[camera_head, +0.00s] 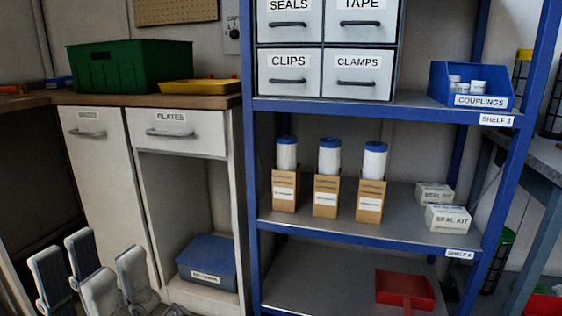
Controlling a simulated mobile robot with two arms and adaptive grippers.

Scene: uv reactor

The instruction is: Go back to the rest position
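My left gripper (90,272) shows at the bottom left corner, in front of the white cabinet. Its grey fingers with dark pads point up and stand apart, with nothing between them. The gripper's lower part is cut off by the frame edge. My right gripper is not in view.
A blue shelf rack (365,236) holds drawers, boxed filter cartridges and seal kits. A red scoop-like bin (405,289) lies on its bottom shelf. A white cabinet (180,133) carries a green crate (129,67) and a yellow tray (199,87). A blue box (207,261) sits in its niche.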

